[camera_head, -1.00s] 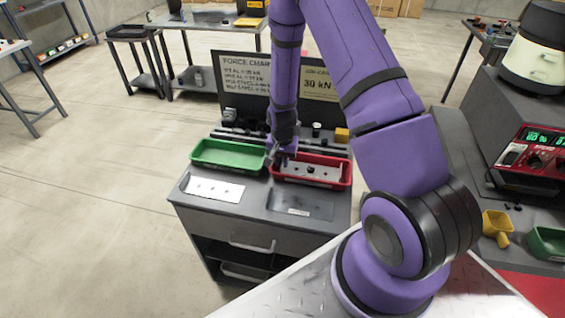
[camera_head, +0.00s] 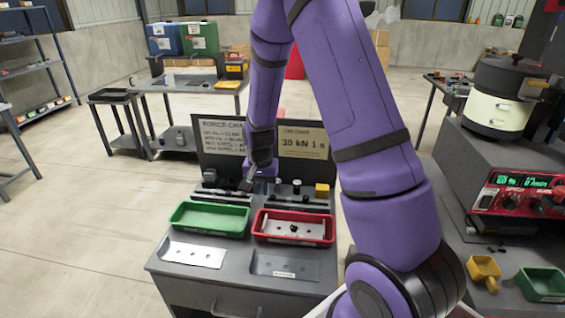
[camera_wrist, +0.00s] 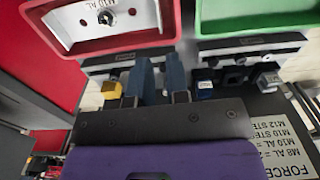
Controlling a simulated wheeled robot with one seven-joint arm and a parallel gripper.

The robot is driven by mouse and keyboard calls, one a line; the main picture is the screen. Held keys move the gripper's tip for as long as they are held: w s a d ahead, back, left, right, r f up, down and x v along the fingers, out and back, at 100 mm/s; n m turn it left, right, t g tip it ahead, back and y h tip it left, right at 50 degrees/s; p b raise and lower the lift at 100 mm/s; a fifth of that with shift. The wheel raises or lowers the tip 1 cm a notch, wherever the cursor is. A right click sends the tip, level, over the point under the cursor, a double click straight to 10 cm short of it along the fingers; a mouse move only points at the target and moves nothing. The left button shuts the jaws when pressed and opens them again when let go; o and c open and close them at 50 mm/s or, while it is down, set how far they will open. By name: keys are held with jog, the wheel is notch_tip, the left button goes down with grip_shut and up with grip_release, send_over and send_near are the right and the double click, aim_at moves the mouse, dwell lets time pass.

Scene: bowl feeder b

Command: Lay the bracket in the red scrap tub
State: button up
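The bracket, a pale metal plate with holes (camera_head: 309,229), lies inside the red tub (camera_head: 262,237). A dark bolt-like piece sits on it near its middle. In the wrist view, the bracket (camera_wrist: 83,22) shows an "M10 AL" label and lies within the walls of the red tub (camera_wrist: 125,43). My gripper (camera_head: 249,184) is behind the tubs, above the rack strip and apart from the bracket. In the wrist view, its two blue fingers (camera_wrist: 158,82) stand apart with nothing between them.
A green tub (camera_head: 210,219) stands left of the red one and looks empty. A second holed plate (camera_head: 195,254) lies in front of it. A dark pad (camera_head: 285,265) lies in front of the red tub. A force chart board (camera_head: 222,137) stands behind.

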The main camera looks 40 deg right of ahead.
jog(key=s+a+r+n+t, duration=0.15)
jog(key=s+r, duration=0.25)
jog(key=r, duration=0.7)
jog(key=s+a+r+n+t, duration=0.1)
jog(key=s+a+r+n, duration=0.3)
jog(key=r, duration=0.7)
jog(key=s+r+n+t, duration=0.1)
jog(key=s+r, duration=0.4)
jog(key=s, duration=0.4)
jog(key=s+a+r+n+t, duration=0.1)
jog(key=s+r+n, duration=0.1)
jog(key=s+r, duration=0.3)
jog(key=s, duration=0.4)
jog(key=shift+s+a+r+t, duration=0.15)
jog(key=shift+s+r+t, duration=0.15)
jog(key=shift+t, duration=0.05)
